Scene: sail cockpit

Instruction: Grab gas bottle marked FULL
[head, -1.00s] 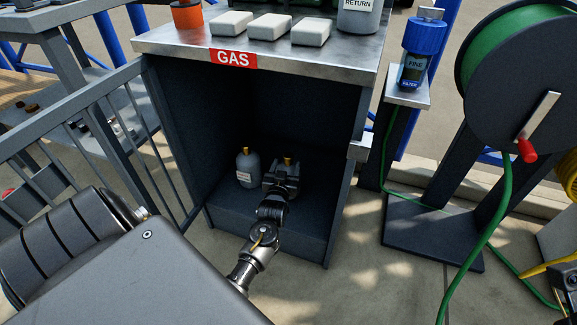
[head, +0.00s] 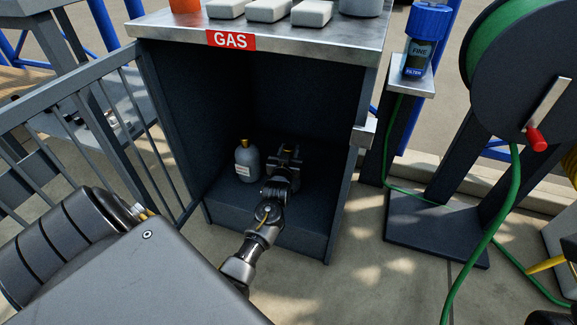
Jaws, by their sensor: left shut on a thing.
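A grey gas bottle (head: 247,163) with a yellow valve and a white label stands upright in the open cabinet under the red GAS sign (head: 231,40). The label is too small to read. My left gripper (head: 286,159) is inside the cabinet, just right of that bottle. It is shut on a second gas bottle (head: 289,147). My right gripper is not clearly in view.
The cabinet's side walls and metal top (head: 180,27) enclose the bottles. White blocks (head: 268,10) sit on top. A grey railing (head: 95,130) stands left. A filter stand (head: 409,82) and a green hose reel (head: 530,70) stand right.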

